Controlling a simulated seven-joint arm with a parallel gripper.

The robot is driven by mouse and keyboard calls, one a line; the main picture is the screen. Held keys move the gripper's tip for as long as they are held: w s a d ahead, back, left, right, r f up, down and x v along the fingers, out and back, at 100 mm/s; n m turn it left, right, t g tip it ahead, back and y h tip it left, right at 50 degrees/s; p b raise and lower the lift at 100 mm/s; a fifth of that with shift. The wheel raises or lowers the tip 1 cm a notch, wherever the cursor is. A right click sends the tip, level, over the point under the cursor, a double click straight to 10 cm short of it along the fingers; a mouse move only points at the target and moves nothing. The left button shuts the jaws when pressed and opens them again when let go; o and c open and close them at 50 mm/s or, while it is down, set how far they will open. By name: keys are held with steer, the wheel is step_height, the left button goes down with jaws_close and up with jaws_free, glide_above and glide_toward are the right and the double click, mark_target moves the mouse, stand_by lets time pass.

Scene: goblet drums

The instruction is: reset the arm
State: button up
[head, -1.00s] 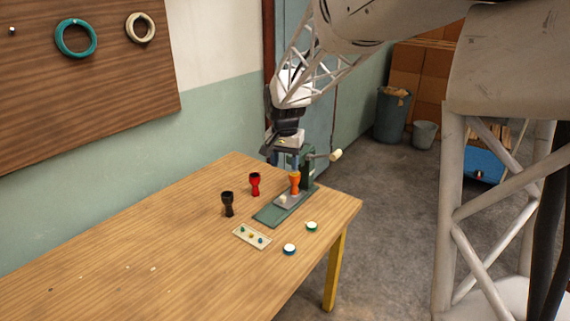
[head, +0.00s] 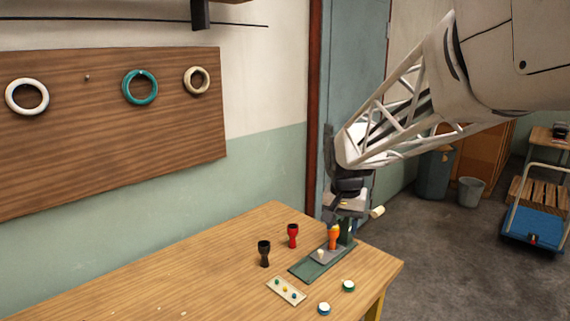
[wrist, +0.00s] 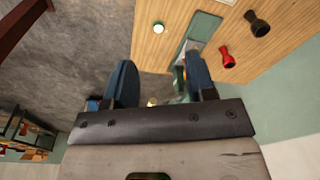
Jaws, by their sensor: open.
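My gripper (wrist: 160,88) is open, its two blue fingers spread apart with nothing held between them in the wrist view. In the head view my gripper hangs over the far right end of the wooden table (head: 215,275), behind the green press stand (head: 312,266), and its fingers are mostly hidden. An orange goblet drum (head: 334,238) stands upright on the stand. A red goblet drum (head: 293,236) and a black goblet drum (head: 264,253) stand upright on the table to its left. They also show at the upper right of the wrist view.
Coils hang on the wall board (head: 110,110). Bins (head: 470,191) and a blue cart (head: 530,229) stand on the floor right.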

steer(key=s+d+n, duration=0.2)
steer(key=s, duration=1.3)
steer(key=s+d+f+n+t, duration=0.1)
steer(key=s+d, duration=0.1)
steer(key=s, duration=1.3)
steer(key=shift+s+d+f+n+t, duration=0.2)
steer(key=shift+n+t, duration=0.1)
steer(key=shift+n, duration=0.1)
